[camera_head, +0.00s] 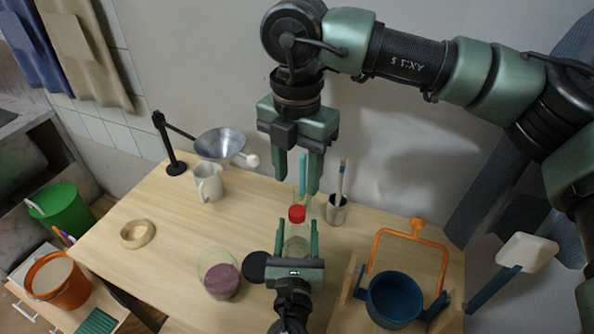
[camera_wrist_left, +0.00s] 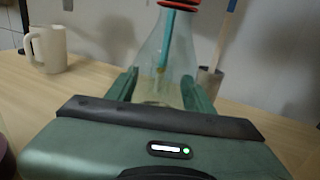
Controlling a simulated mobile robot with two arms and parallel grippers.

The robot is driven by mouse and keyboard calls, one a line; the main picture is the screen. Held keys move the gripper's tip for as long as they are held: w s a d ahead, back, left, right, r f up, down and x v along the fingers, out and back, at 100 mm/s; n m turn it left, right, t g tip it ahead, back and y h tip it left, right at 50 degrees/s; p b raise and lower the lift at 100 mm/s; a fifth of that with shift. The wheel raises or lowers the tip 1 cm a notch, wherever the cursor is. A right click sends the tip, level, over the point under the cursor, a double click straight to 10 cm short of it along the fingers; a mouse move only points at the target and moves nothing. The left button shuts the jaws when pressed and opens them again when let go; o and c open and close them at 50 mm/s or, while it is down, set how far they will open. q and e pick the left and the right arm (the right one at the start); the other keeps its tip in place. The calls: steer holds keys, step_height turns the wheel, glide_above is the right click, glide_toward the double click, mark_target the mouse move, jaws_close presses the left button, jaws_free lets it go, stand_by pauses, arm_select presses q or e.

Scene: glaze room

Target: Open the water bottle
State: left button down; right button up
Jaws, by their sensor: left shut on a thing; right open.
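The water bottle (camera_head: 296,246) is clear, with a red cap (camera_head: 297,214), and stands upright near the middle of the table. My left gripper (camera_head: 297,230) is shut around the bottle's body from the front. In the left wrist view the bottle (camera_wrist_left: 158,62) rises between the two fingers, and the red cap (camera_wrist_left: 180,4) is cut off by the top edge. My right gripper (camera_head: 298,184) is open and empty, pointing down above the cap, with a gap between fingertips and cap. The lower bottle is partly hidden by my left gripper.
A white mug (camera_head: 209,184) and a funnel on a stand (camera_head: 220,146) are back left. A purple-filled jar (camera_head: 222,281) and black disc (camera_head: 255,267) lie left; a blue pot (camera_head: 394,300) stands right.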

mark_target(297, 210)
steer(key=m, duration=0.6)
steer(key=shift+f+m, duration=0.15)
steer(key=shift+m, duration=0.35)
step_height(297, 210, down, 8)
steer(key=shift+r, duration=0.15)
jaws_close()
